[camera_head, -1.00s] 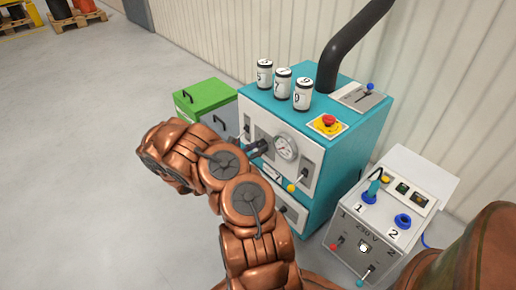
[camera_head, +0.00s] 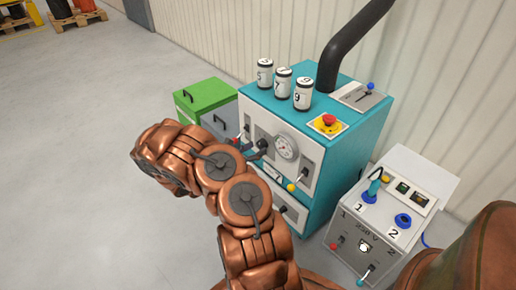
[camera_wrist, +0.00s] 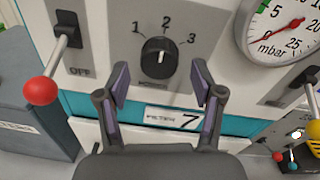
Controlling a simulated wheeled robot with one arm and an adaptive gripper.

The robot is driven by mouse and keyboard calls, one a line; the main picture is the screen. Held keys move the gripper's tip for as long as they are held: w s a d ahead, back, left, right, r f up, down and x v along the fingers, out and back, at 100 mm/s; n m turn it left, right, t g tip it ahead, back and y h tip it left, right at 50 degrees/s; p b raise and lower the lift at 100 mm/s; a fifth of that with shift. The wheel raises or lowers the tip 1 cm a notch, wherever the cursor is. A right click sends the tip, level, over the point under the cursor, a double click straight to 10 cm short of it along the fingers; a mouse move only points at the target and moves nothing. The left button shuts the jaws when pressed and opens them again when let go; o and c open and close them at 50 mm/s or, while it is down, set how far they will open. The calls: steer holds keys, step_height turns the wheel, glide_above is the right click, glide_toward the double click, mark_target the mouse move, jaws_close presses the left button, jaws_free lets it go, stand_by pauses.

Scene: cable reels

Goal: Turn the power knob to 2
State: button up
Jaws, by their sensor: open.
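The power knob (camera_wrist: 159,57) is a black round dial on the machine's pale front panel, with 1, 2 and 3 printed in an arc above it. A small light mark shows near its top, but I cannot read exactly which number it points at. My gripper (camera_wrist: 160,82) is open, with its two purple-padded fingers on either side below the knob, apart from it and empty. In the head view the gripper (camera_head: 257,148) is small and dark at the panel, partly behind my arm, and the knob cannot be made out there.
A red-tipped lever (camera_wrist: 41,90) marked OFF stands left of the knob. A pressure gauge (camera_wrist: 277,28) is at its right. Below is a FILTER 7 label (camera_wrist: 175,119). A yellow-tipped lever (camera_wrist: 314,130) is at the lower right. A grey box (camera_wrist: 30,118) stands at the left.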

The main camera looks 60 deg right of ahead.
steer(key=v, duration=1)
steer(key=shift+a, duration=0.2)
stand_by(0.3)
